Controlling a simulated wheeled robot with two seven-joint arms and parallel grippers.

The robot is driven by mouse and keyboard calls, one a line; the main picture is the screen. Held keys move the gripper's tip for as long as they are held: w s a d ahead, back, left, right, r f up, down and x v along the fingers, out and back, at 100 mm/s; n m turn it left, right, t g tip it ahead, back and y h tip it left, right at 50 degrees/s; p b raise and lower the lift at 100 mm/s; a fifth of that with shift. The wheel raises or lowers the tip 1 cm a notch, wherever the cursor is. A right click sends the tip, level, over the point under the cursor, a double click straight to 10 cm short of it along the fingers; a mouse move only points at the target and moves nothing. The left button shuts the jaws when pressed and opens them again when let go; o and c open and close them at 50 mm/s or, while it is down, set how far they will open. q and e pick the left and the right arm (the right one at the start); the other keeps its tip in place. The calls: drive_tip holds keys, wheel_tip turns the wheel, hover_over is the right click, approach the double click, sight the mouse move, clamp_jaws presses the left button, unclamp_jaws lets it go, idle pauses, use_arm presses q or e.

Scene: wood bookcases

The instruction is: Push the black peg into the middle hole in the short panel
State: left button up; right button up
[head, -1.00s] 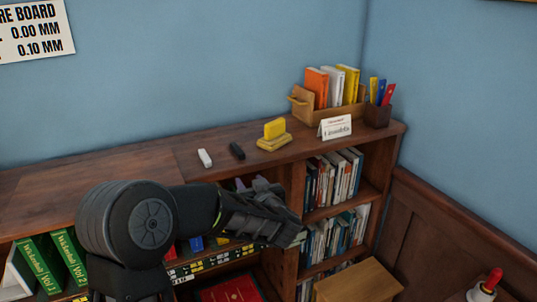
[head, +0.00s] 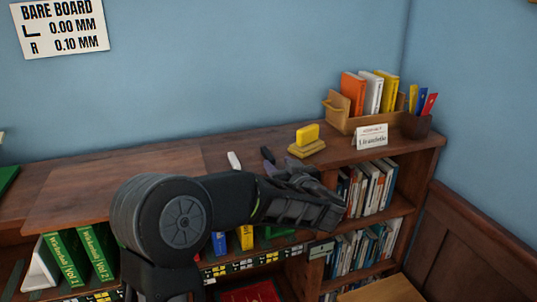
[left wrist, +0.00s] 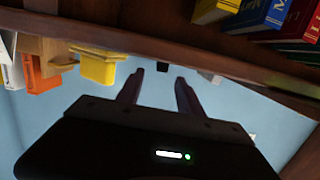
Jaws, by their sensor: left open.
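The black peg (head: 267,154) lies on the bookcase top in the head view, just behind my left gripper and partly covered by it. My left gripper (head: 285,168) is at the front edge of the bookcase top. Its two fingers (left wrist: 158,75) are apart with nothing between them. I cannot make out the short panel or its middle hole. My right gripper is not in view.
A white peg-like piece (head: 234,160) lies left of the black one. A yellow block on a stand (head: 307,136) is to the right. Beyond are a card (head: 371,137), a wooden book holder (head: 342,119) and a pen cup (head: 415,126). Books fill the shelves below.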

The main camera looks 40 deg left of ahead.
sight(269, 155)
use_arm(q)
drive_tip(key=shift+p+x, duration=0.3)
drive_tip(key=shift+x, duration=0.9)
drive_tip(key=shift+r, duration=0.1)
drive_tip(key=p+x, duration=0.2)
drive_tip(key=x, duration=0.2)
drive_tip(key=shift+w+a, duration=0.1)
drive_tip(key=shift+a, duration=0.25)
drive_tip(key=shift+w+a, duration=0.2)
drive_tip(key=shift+a, duration=0.05)
clamp_jaws()
